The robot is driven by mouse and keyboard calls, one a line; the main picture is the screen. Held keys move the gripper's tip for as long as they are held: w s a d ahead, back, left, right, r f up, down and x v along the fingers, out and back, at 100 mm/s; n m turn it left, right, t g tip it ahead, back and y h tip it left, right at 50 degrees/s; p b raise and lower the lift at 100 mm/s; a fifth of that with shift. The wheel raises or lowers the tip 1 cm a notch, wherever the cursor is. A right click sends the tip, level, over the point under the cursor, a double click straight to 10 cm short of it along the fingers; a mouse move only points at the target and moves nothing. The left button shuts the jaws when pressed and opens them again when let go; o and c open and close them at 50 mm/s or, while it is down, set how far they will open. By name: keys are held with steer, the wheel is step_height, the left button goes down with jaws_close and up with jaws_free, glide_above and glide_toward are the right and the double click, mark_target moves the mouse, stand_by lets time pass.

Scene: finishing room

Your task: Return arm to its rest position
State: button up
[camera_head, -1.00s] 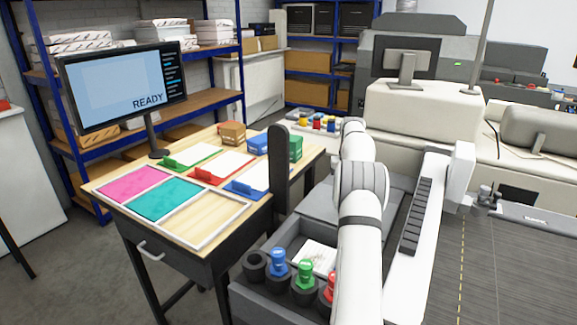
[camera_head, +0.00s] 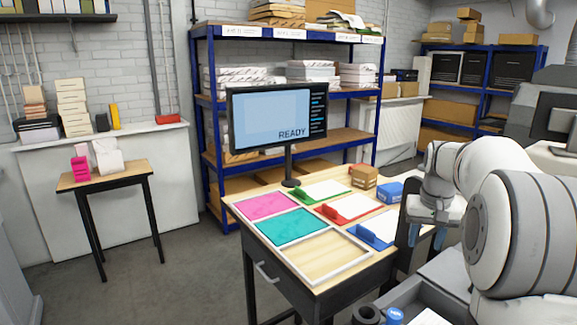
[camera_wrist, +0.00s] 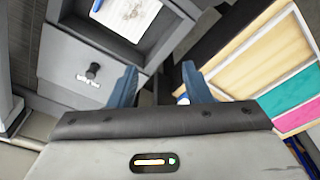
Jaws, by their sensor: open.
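My gripper (camera_wrist: 160,85) shows in the wrist view with its two blue fingers apart and nothing between them. In the head view my gripper (camera_head: 428,236) hangs at the right end of the wooden table, fingers pointing down, partly hidden by my white arm. Below the fingers in the wrist view are a grey drawer unit (camera_wrist: 75,65) with a dark knob and an open tray (camera_wrist: 170,38) holding a printed sheet. The table's wooden top (camera_wrist: 262,55) lies to the right there.
The table carries a READY monitor (camera_head: 277,117), pink (camera_head: 264,205) and teal (camera_head: 291,227) panels, and green, red and blue clipboards. A small brown box (camera_head: 363,176) and blue box (camera_head: 390,192) stand behind.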

steer(key=s+a+n+t, duration=0.1)
steer(key=s+a+n, duration=0.1)
steer(key=s+a, duration=1.05)
steer(key=s+a+f, duration=0.2)
steer(key=s, duration=0.5)
steer(key=s+a+f+n, duration=0.1)
steer(key=s+a+f, duration=0.1)
steer(key=s, duration=0.4)
steer(key=shift+s+a+f+t+y, duration=0.3)
steer(key=shift+s+a+f+t, duration=0.1)
steer(key=shift+f, duration=0.3)
steer(key=shift+w, duration=0.1)
